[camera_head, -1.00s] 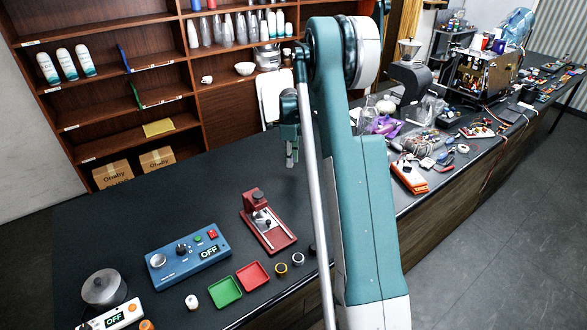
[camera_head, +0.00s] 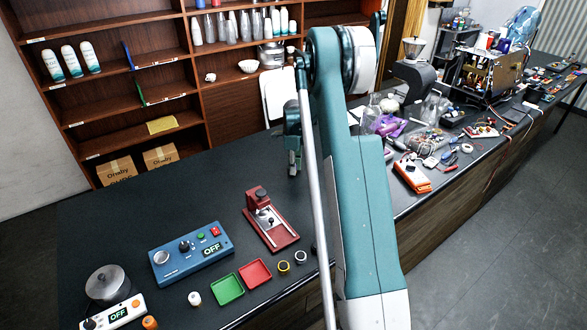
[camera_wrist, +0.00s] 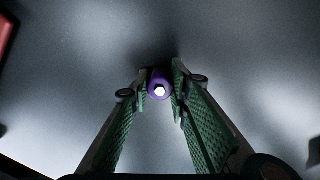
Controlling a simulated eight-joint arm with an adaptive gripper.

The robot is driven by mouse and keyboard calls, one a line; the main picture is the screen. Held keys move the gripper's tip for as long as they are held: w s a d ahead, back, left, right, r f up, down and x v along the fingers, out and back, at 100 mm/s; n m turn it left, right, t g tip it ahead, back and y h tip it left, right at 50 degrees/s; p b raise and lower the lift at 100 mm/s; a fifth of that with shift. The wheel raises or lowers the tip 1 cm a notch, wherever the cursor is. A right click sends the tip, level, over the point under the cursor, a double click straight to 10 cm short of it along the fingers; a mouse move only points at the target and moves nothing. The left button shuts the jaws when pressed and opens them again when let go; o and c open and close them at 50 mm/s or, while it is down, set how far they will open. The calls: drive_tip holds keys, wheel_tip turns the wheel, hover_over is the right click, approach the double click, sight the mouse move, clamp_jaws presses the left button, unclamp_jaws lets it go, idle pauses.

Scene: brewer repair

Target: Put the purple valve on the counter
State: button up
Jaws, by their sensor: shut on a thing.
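The purple valve (camera_wrist: 157,77) shows in the wrist view, with a white hexagonal end facing the camera. My gripper (camera_wrist: 159,88) is shut on it, with the green ridged finger pads on its left and right sides. In the head view my gripper (camera_head: 293,170) points down, low over the black counter (camera_head: 140,215), behind the red press-like device. The valve is not distinguishable there. A dark shadow lies on the counter just beyond the valve in the wrist view; I cannot tell whether the valve touches the surface.
A red device (camera_head: 272,227), a blue control box (camera_head: 190,253), a green tray (camera_head: 227,289) and a red tray (camera_head: 255,272) stand nearer on the counter. Cluttered parts and an orange meter (camera_head: 412,176) lie to the right. The counter left of my gripper is clear.

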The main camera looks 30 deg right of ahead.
drive_tip(key=shift+f, duration=0.2)
drive_tip(key=o, duration=1)
drive_tip(key=shift+c, duration=0.2)
drive_tip(key=shift+r, duration=0.15)
wheel_tip(320, 180, up, 12)
idle(0.8)
